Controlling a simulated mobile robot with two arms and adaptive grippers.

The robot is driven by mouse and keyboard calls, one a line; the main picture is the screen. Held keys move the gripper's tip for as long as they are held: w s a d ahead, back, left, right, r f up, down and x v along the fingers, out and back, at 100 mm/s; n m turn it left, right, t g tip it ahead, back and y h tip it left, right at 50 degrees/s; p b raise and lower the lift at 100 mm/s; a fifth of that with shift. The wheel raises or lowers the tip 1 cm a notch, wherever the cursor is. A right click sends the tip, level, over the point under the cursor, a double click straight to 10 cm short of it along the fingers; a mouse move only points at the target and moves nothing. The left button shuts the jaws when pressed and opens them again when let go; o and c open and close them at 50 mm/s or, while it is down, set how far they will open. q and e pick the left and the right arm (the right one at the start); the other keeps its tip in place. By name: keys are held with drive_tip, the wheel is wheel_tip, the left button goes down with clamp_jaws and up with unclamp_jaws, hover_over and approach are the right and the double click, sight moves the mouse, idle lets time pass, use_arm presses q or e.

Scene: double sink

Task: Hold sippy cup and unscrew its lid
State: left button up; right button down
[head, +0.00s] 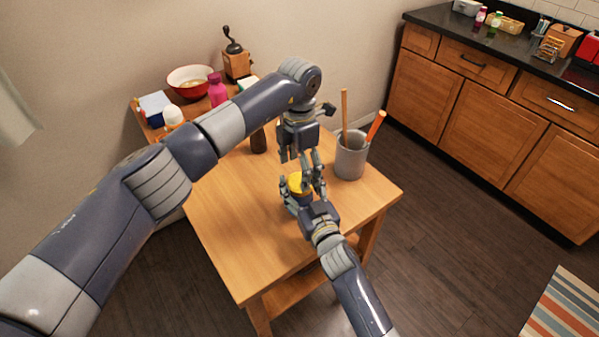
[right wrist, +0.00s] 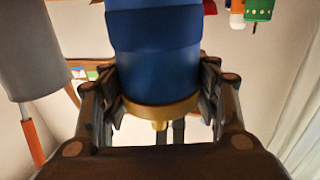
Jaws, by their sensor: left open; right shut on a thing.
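The sippy cup stands on the wooden table (head: 237,228), its yellow lid (head: 297,183) on top. Its blue body (head: 292,200) is partly hidden by my right gripper (head: 303,190). In the right wrist view, which shows the scene upside down, the blue body (right wrist: 155,60) is between the right fingers, with the yellow lid (right wrist: 160,116) and its small spout below. My right gripper is shut on the cup. My left gripper (head: 299,156) is open, pointing down just above the lid. Whether it touches the lid is unclear.
A grey utensil holder (head: 350,158) with wooden-handled tools stands close to the right of the grippers. Behind, a red bowl (head: 190,80), a pink bottle (head: 217,92) and a coffee grinder (head: 236,62) stand. The table's front left is bare.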

drive_tip(key=shift+c, duration=2.3)
unclamp_jaws()
